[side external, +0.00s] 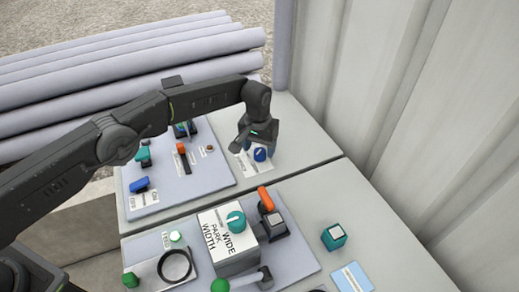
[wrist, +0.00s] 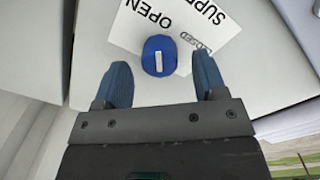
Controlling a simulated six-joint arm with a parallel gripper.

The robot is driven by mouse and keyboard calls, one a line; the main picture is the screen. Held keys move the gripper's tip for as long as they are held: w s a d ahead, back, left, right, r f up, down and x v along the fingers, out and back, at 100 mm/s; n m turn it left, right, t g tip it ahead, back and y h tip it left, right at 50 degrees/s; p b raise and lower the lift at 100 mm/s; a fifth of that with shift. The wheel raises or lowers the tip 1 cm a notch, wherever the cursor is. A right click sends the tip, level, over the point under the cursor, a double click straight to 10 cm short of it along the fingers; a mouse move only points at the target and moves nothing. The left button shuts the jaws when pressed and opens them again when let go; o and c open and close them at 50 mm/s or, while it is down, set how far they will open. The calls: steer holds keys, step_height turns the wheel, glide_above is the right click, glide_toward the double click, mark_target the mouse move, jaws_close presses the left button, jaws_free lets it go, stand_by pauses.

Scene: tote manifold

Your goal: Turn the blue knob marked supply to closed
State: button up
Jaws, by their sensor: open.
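The blue knob (wrist: 159,57) sits on a white label (wrist: 131,26) with the printed words SUPPLY, OPEN and a partly readable CLOSED. A pale pointer line on the knob runs roughly up and down in the wrist view. In the side external view the blue knob (side external: 260,154) shows at the right side of my gripper (side external: 257,150), on its label (side external: 243,163). In the wrist view my gripper (wrist: 163,85) is open, its two blue fingers apart on either side below the knob. I see no clear contact with the knob.
A panel (side external: 205,180) with a blue handle (side external: 139,185) and an orange-tipped lever (side external: 181,148) lies left of the knob. A box with a teal knob (side external: 236,221), an orange lever (side external: 265,198) and a teal cube (side external: 334,236) stand nearer. A corrugated wall (side external: 410,120) rises at right.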

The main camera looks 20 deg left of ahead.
steer(key=shift+f, duration=0.8)
steer(key=shift+c, duration=0.3)
steer(key=c, duration=0.9)
steer(key=shift+o, duration=0.2)
steer(key=shift+m, duration=0.3)
steer(key=m, duration=0.4)
steer(key=shift+r+m, duration=0.1)
steer(key=shift+m, duration=2.1)
